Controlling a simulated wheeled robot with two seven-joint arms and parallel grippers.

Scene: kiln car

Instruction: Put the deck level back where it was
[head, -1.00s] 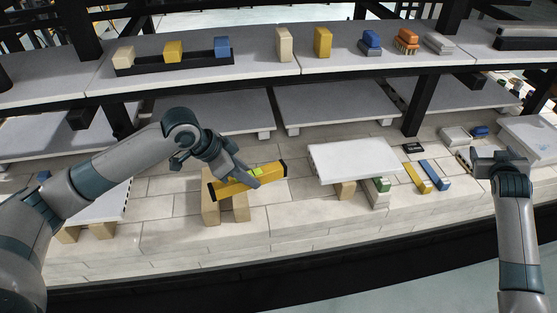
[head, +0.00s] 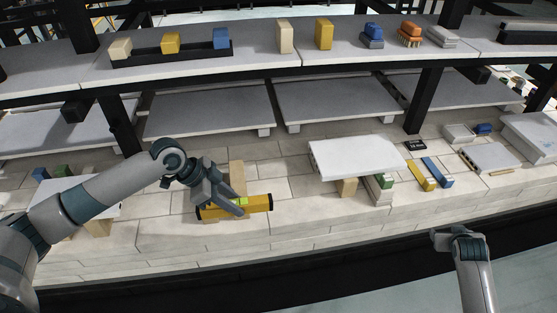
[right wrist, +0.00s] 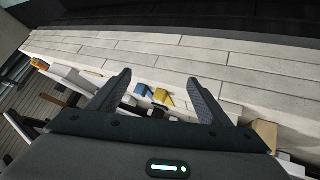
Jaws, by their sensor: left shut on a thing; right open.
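The deck level, a yellow bar with black ends and a green vial window (head: 262,203), is at the left-middle of the head view, low over the pale brick deck. My left gripper (head: 240,207) is shut on it near its middle. The level lies nearly level across the picture, in front of tan posts (head: 237,174). I cannot tell whether it touches the deck. My right gripper (head: 455,233) is over the deck's front edge at right, empty; its open fingers show in the right wrist view (right wrist: 160,88).
A white slab (head: 350,153) on props stands right of the level. Yellow (head: 420,176) and blue (head: 437,173) bars lie beyond it. A shelf above holds blocks and brushes (head: 410,36). Another propped slab (head: 75,186) is at left. Bare deck lies between the level and the white slab.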

